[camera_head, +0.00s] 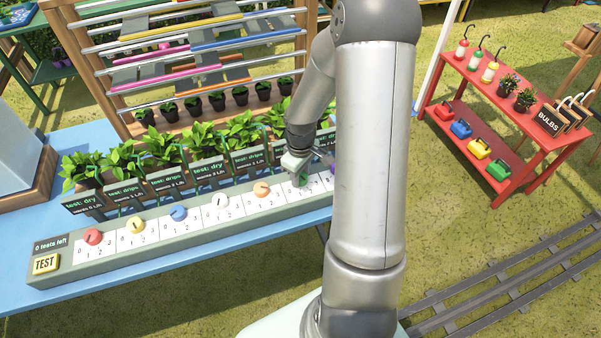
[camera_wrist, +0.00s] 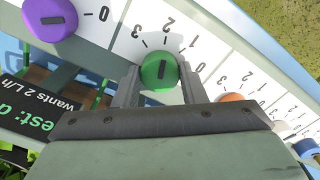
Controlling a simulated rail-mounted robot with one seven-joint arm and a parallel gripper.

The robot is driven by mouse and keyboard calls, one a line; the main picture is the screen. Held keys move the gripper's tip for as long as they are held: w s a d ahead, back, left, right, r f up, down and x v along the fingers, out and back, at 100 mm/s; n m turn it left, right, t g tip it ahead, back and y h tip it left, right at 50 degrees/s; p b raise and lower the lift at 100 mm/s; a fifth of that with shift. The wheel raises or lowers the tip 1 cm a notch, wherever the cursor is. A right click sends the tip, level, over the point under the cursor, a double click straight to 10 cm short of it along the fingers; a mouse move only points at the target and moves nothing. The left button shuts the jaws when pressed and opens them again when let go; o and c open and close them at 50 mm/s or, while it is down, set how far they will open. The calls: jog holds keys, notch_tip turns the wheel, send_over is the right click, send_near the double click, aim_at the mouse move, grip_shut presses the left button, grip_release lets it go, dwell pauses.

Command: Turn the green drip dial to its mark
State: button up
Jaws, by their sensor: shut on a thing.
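The green dial (camera_wrist: 158,70) is in the middle of the wrist view, on a white scale panel with printed numbers. My gripper (camera_wrist: 158,88) is shut on it, with one finger on each side. The dark bar on the dial runs roughly up and down in the picture, toward the area of the 2; its exact setting is hard to tell. In the head view my gripper (camera_head: 303,164) is down at the right part of the grey dial strip (camera_head: 110,262) and mostly hides the green dial. A sign (camera_wrist: 38,100) reading "wants 2 L/h" shows partly at the wrist view's left.
A purple dial (camera_wrist: 50,18) and an orange dial (camera_wrist: 230,98) flank the green one. Red, yellow and blue dials sit further left in the head view. A TEST button (camera_head: 45,264) is at the strip's left end. Potted plants (camera_head: 190,145) stand behind the signs.

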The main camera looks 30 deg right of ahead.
jog(key=o, duration=1)
notch_tip(320, 180, up, 18)
jog(key=shift+f, duration=0.25)
jog(key=s+a+m, duration=0.1)
jog(key=s+a, duration=0.3)
jog(key=s, duration=0.2)
jog(key=s+a+r+m, duration=0.1)
jog(key=s+a+m, duration=0.1)
jog(key=s+a, duration=0.2)
jog(key=s+a+m, duration=0.2)
jog(key=s+a, duration=0.3)
jog(key=s, duration=0.3)
jog(key=shift+s+r+t+b, duration=0.15)
jog(key=shift+r+t+b, duration=0.15)
jog(key=shift+r, duration=0.1)
